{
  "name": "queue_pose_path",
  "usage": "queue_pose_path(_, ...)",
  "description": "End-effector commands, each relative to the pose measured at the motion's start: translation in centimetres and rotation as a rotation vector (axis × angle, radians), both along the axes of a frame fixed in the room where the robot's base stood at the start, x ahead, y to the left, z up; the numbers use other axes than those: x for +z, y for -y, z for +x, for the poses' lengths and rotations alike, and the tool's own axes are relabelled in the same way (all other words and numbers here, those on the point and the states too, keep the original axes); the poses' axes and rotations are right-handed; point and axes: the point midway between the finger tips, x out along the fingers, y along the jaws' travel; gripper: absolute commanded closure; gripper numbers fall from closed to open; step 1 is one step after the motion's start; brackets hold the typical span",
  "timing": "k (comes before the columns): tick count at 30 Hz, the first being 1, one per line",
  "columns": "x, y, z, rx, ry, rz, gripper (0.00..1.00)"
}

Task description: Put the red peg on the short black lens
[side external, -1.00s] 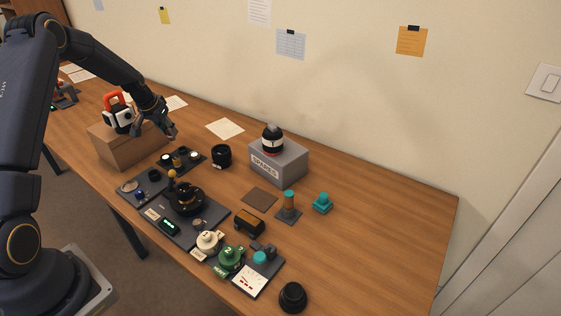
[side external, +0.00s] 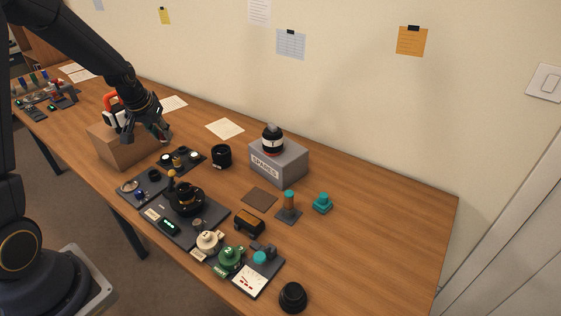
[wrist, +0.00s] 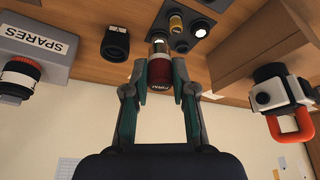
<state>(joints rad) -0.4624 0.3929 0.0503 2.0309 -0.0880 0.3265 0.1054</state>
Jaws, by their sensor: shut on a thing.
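My gripper (wrist: 160,85) is shut on a dark red cylinder with small pale lettering and a pale upper section, which I take as the red peg (wrist: 159,74). In the side view my gripper (side external: 163,137) is in the air by the cardboard box, and the peg is mostly hidden there. A black lens (side external: 221,156) stands on the table right of my gripper; it also shows in the wrist view (wrist: 115,43). Another low black round piece (side external: 292,297) lies at the front edge. I cannot tell which is the short black lens.
A grey SPARES box (side external: 283,167) holds a black lens with a white band (side external: 272,141). A cardboard box (side external: 115,146) bears a white and red device. A dark tray (side external: 180,159) of small parts is nearby. Several modules fill the front. The right table is mostly clear.

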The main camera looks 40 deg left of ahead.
Motion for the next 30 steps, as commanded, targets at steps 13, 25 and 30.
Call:
queue_pose_path(13,2.0,6.9,4.8,-0.164,-0.003,0.002,1.00)
queue_pose_path(25,-4.1,4.4,13.8,-0.163,-0.005,0.000,1.00)
queue_pose_path(30,-6.0,4.0,15.5,-0.163,-0.002,0.002,1.00)
